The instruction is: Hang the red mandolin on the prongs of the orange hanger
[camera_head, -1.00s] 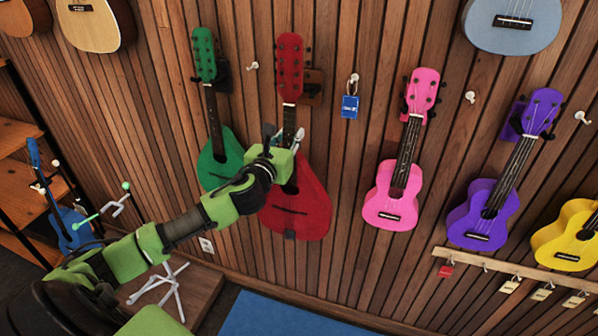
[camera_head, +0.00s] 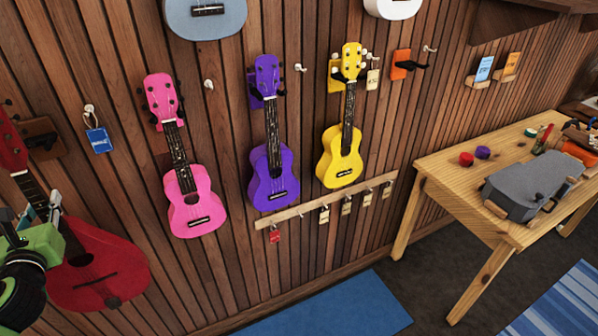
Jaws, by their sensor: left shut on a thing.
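The red mandolin (camera_head: 100,268) is at the lower left, close to the wall, with its headstock partly cut off by the left edge. My left gripper (camera_head: 38,212) is shut on its neck, just above the body. The gripper hides part of the neck. The orange hanger (camera_head: 400,64) is on the wall at the upper right of centre, right of the yellow ukulele. Its dark prongs stick out and hold nothing. My right gripper is not in view.
A pink ukulele (camera_head: 192,205), a purple ukulele (camera_head: 272,178) and a yellow ukulele (camera_head: 340,160) hang between the mandolin and the orange hanger. An empty brown hanger (camera_head: 38,138) is by the mandolin's headstock. A wooden workbench (camera_head: 450,172) stands at the right.

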